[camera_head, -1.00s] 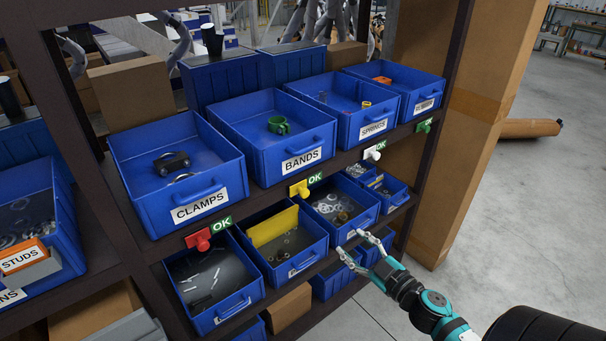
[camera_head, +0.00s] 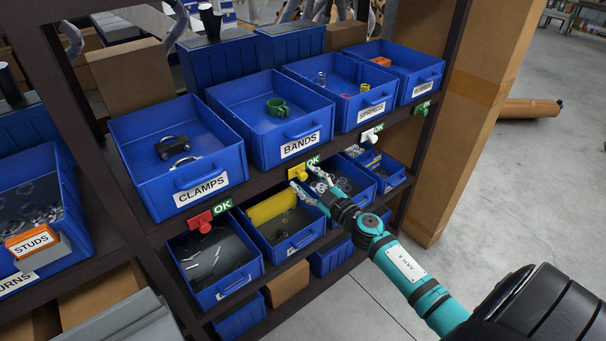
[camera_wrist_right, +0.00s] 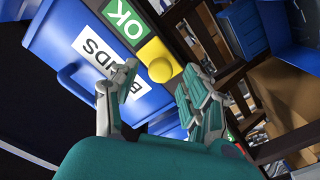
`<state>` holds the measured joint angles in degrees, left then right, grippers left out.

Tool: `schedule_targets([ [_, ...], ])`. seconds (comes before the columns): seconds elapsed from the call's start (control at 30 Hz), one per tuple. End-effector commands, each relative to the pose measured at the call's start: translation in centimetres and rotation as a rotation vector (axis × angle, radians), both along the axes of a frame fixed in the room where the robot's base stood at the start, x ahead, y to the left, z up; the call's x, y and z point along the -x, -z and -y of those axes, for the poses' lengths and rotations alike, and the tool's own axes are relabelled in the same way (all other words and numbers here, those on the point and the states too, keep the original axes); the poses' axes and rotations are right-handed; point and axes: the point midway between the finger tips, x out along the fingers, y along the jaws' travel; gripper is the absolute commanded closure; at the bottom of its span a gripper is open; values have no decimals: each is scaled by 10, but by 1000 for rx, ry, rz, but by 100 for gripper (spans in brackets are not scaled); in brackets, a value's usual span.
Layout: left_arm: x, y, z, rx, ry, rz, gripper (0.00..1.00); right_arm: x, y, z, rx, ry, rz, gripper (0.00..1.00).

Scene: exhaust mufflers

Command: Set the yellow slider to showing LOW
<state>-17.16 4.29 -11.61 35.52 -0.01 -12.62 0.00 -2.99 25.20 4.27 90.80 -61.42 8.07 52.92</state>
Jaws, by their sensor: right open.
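The yellow slider (camera_head: 298,172) sits on the shelf edge below the BANDS bin, and a green OK sign (camera_head: 312,161) shows beside it. In the right wrist view the slider's round yellow knob (camera_wrist_right: 158,60) lies ahead, between and beyond the fingertips, beside the OK sign (camera_wrist_right: 124,18). My right gripper (camera_head: 308,184) is open and empty, just below and in front of the slider; its fingers also show in the wrist view (camera_wrist_right: 155,95). I see no contact with the knob. My left gripper is not in view.
The BANDS bin (camera_head: 262,144) stands directly above the slider. A red slider (camera_head: 203,221), a white slider (camera_head: 367,137) and a green slider (camera_head: 422,108) sit along the same shelf edge.

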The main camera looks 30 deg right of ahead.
Motion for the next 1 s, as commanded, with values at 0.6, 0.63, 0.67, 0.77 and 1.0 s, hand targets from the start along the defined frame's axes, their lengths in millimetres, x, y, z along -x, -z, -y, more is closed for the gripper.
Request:
schedule_targets([
  [0.6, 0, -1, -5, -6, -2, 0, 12, -22, 1, -2, -1, 1, -1, 63],
  [0.63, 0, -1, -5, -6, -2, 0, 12, -22, 1, -2, -1, 1, -1, 67],
  [0.67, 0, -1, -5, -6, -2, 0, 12, -22, 1, -2, -1, 1, -1, 71],
  [0.77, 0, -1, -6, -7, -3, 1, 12, -22, 1, -2, -1, 1, -1, 84],
  [1.0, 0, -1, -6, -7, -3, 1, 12, -22, 1, -2, -1, 1, -1, 100],
])
